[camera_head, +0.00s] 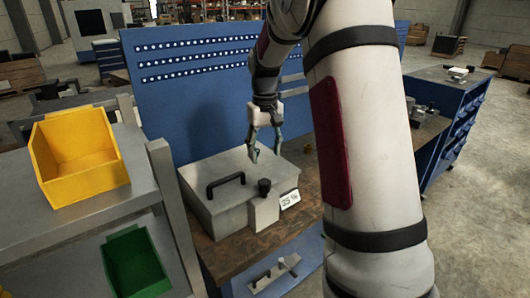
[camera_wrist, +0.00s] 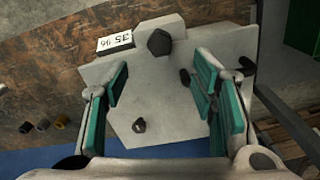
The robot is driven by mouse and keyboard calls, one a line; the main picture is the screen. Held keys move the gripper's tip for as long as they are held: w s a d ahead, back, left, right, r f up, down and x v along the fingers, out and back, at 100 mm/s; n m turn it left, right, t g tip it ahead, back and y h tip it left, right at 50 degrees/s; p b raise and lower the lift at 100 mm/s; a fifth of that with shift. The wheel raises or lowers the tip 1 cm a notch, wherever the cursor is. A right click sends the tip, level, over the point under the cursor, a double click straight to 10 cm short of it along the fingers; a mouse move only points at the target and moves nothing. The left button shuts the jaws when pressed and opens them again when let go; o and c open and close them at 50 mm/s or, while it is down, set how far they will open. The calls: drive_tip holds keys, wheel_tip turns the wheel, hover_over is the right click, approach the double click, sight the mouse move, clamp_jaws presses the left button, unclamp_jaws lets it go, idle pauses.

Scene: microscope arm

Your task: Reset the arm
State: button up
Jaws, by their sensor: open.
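My gripper (camera_head: 265,154) is open and empty, pointing down above the right back part of a grey box (camera_head: 215,205) on the workbench. Its teal fingers stand apart in the wrist view (camera_wrist: 160,75), with the grey box (camera_wrist: 165,105) below them. The box has a black handle (camera_head: 225,184) on its lid. A dark knob (camera_head: 264,187) stands at its front, also in the wrist view (camera_wrist: 158,41). No part is clearly recognisable as a microscope arm.
A blue pegboard (camera_head: 185,100) stands behind the wooden bench top (camera_head: 225,252). A yellow bin (camera_head: 80,155) and a green bin (camera_head: 135,263) sit on the shelf unit at left. My arm covers much of the right side. A blue cabinet (camera_head: 455,130) stands beyond it.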

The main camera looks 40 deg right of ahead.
idle(0.3)
drive_tip(key=s+a+r+n+t, duration=0.1)
drive_tip(key=s+a+r+t, duration=0.2)
drive_tip(key=s+a+r, duration=0.85)
drive_tip(key=s+a+t, duration=0.1)
drive_tip(key=s+a, duration=0.3)
drive_tip(key=s, duration=0.3)
drive_tip(key=s+a+n+t, duration=0.1)
drive_tip(key=s+a, duration=0.3)
drive_tip(key=s, duration=0.3)
drive_tip(key=shift+s+a+t, duration=0.2)
drive_tip(key=shift+t, duration=0.1)
